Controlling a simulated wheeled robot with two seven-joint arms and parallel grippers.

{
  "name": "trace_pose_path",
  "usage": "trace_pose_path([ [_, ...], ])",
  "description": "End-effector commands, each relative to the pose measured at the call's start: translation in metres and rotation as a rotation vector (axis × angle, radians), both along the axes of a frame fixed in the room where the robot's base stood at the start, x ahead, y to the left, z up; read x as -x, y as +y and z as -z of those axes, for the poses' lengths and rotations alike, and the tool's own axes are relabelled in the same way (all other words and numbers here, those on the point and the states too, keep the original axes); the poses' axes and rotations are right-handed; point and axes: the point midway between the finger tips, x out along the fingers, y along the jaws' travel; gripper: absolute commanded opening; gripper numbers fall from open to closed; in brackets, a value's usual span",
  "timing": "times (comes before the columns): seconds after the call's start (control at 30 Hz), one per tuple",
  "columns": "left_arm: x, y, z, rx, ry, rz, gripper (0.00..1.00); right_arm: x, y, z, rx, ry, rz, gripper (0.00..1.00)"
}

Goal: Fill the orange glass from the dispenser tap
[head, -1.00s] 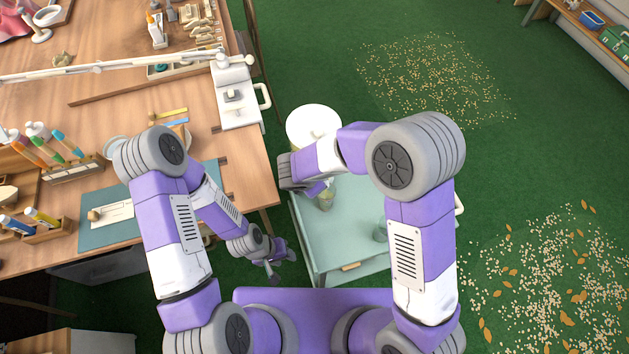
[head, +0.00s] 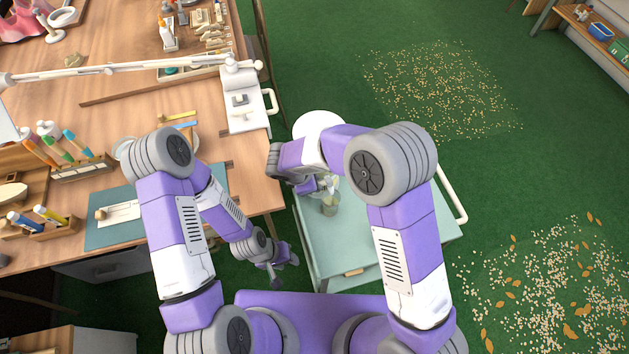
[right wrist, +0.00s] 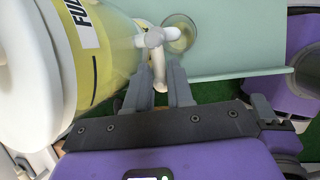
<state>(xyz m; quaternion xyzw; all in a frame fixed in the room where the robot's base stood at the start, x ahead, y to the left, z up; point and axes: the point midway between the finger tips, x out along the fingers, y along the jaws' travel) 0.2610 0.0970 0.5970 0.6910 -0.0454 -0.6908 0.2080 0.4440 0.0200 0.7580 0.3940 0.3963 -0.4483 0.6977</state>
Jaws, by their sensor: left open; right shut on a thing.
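The dispenser shows in the right wrist view as a clear tank of yellow liquid (right wrist: 100,50) with a white lid. Its lid (head: 316,122) also shows in the head view. The white tap (right wrist: 153,38) sticks out from the tank. My right gripper (right wrist: 166,76) is shut on the tap's white lever. A see-through glass (right wrist: 181,27) stands below the tap, partly covered by it; it also shows in the head view (head: 330,206). It looks olive-tinted, and its fill cannot be told. My left gripper (head: 285,265) is open and empty, low beside the trolley.
The pale green trolley (head: 345,240) carries the glass, with free room on its top. A wooden workbench (head: 200,145) with pens, tools and a lamp arm stands at the left. Green floor with scattered seeds and leaves lies at the right.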

Motion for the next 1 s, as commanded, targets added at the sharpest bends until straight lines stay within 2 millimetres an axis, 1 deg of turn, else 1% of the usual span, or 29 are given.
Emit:
trace_pose_path([
  [0.17, 0.000, 0.000, 0.000, 0.000, 0.000, 0.000, 0.43, -0.001, 0.000, 0.000, 0.000, -0.002, -0.001, 0.00],
  [0.2, 0.000, 0.000, 0.000, 0.000, 0.000, 0.000, 0.43, -0.001, 0.000, 0.000, -0.001, -0.003, -0.001, 0.23],
  [0.27, 0.000, 0.000, 0.000, 0.000, 0.000, 0.000, 0.43, -0.001, 0.000, 0.000, -0.001, -0.003, -0.001, 0.32],
  [0.3, 0.000, 0.000, 0.000, 0.000, 0.000, 0.000, 0.43, -0.001, 0.000, 0.000, 0.000, -0.002, -0.001, 0.39],
  [0.33, 0.000, 0.000, 0.000, 0.000, 0.000, 0.000, 0.43, -0.001, 0.000, 0.000, 0.000, -0.002, -0.001, 0.42],
  [0.57, 0.000, 0.000, 0.000, 0.000, 0.000, 0.000, 0.43, 0.000, 0.000, 0.000, 0.000, -0.001, -0.002, 0.42],
  [0.67, 0.000, 0.000, -0.002, 0.000, 0.000, 0.000, 0.43, 0.000, 0.001, -0.004, -0.001, -0.002, -0.002, 0.42],
  [0.77, 0.000, 0.000, -0.007, 0.000, 0.000, 0.000, 0.43, 0.003, 0.005, -0.016, -0.002, -0.002, -0.004, 0.42],
  [0.9, 0.000, 0.000, -0.016, 0.000, 0.000, 0.000, 0.43, 0.010, 0.013, -0.039, -0.003, -0.005, -0.004, 0.42],
  [1.0, 0.000, 0.000, -0.021, 0.000, 0.000, 0.000, 0.43, 0.015, 0.018, -0.053, -0.002, -0.003, -0.003, 0.42],
])
